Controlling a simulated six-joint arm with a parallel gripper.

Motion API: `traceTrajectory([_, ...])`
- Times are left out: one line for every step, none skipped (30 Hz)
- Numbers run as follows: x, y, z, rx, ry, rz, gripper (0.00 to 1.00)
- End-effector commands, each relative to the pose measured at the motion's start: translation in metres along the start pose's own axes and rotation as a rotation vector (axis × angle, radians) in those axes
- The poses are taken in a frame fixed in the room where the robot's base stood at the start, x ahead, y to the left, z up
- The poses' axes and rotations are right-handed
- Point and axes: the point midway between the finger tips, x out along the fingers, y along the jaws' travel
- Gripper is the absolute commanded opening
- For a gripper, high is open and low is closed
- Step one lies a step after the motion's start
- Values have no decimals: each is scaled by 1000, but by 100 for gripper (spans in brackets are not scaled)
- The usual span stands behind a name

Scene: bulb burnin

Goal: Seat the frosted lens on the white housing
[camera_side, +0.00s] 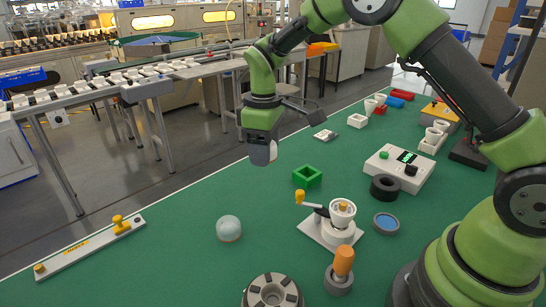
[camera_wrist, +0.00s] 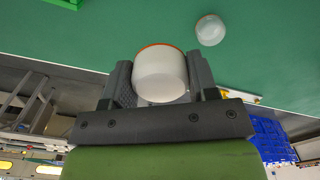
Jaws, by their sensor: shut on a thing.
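My gripper (camera_wrist: 160,82) is shut on a white, round-sided piece (camera_wrist: 160,76) with an orange rim at its far end. In the side view my gripper (camera_side: 262,150) hangs pointing down, well above the bench, and the piece shows only partly below the jaws. The piece looks opaque like the white housing, but I cannot tell for sure which part it is. A pale frosted dome (camera_side: 228,229), which looks like the frosted lens, stands on the green bench at front centre. It also shows in the wrist view (camera_wrist: 210,30), right of the held piece and apart from it.
A green square frame (camera_side: 307,176) and a crank fixture (camera_side: 338,228) stand right of the dome. An orange-handled tool (camera_side: 341,270) and grey round fixture (camera_side: 272,292) are in front. A white bar (camera_side: 88,247) lies left. Green bench around the dome is clear.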

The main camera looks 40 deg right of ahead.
Motion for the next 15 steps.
traceTrajectory([-2,1,11,2,-2,-1,32])
traceTrajectory([-2,2,18,1,-3,-1,32])
traceTrajectory([-2,3,28,0,-3,-1,32])
traceTrajectory([-2,3,37,-1,-4,-1,32])
traceTrajectory([-3,3,45,0,-2,-1,32])
traceTrajectory([-3,2,57,-2,-2,0,32])
traceTrajectory([-4,1,66,-2,-1,0,32])
traceTrajectory([-4,0,74,-1,0,0,32])
traceTrajectory([-4,-2,86,-1,0,0,32])
traceTrajectory([-4,-3,94,0,1,0,32])
traceTrajectory([-4,-5,103,1,1,0,32])
traceTrajectory([-4,-8,113,1,2,0,32])
traceTrajectory([-4,-10,121,1,3,0,32])
traceTrajectory([-3,-12,127,1,3,0,32])
traceTrajectory([-3,-15,136,2,4,0,32])
